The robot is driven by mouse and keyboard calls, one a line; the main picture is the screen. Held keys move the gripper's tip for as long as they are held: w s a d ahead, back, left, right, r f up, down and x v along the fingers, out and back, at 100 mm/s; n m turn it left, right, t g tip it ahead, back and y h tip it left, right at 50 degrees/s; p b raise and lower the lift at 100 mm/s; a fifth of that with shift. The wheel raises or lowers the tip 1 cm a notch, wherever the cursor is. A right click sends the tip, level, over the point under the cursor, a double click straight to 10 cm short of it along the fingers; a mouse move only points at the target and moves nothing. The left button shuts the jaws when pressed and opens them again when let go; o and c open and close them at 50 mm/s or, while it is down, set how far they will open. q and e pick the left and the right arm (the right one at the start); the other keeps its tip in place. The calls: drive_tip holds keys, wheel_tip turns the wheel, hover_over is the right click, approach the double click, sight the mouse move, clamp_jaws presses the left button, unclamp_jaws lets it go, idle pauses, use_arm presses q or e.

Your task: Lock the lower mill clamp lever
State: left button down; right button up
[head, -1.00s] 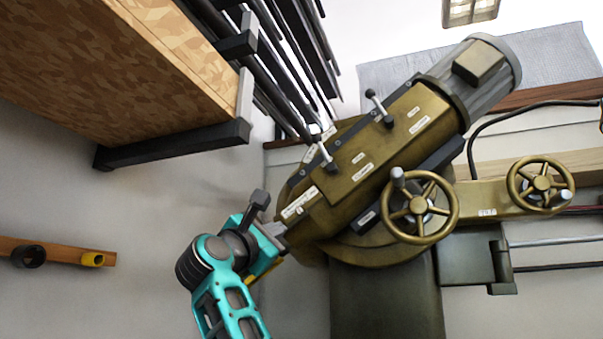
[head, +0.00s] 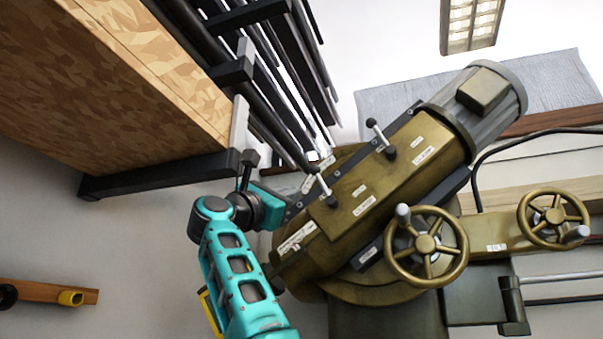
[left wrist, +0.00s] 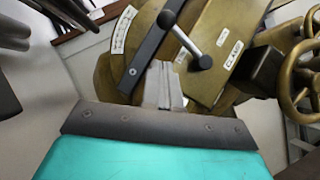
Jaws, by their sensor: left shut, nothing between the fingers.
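The lower clamp lever (head: 325,187) has a pale rod and black ends, and sits on the side of the brass-coloured mill head (head: 360,205). The upper lever (head: 380,138) is further up the head. My left gripper (head: 286,210) is at the left edge of the head, left of the lower lever; its fingertips are hard to make out there. In the left wrist view its grey fingers (left wrist: 163,85) are shut and empty. A lever, seemingly the lower one (left wrist: 188,40), shows just beyond them, with no clear contact. My right gripper is out of view.
Two brass handwheels (head: 426,246) (head: 553,218) stand right of the head. The grey motor (head: 487,98) is at its upper end. A wooden shelf board (head: 130,70) with dark bars hangs at upper left, close to my left wrist.

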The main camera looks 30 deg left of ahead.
sight(323, 186)
use_arm(q)
drive_tip(key=r, duration=0.1)
drive_tip(key=w+d+r, duration=0.1)
drive_tip(key=d+r+p, duration=0.1)
drive_tip(key=shift+w+r, duration=0.2)
drive_tip(key=shift+w, duration=0.1)
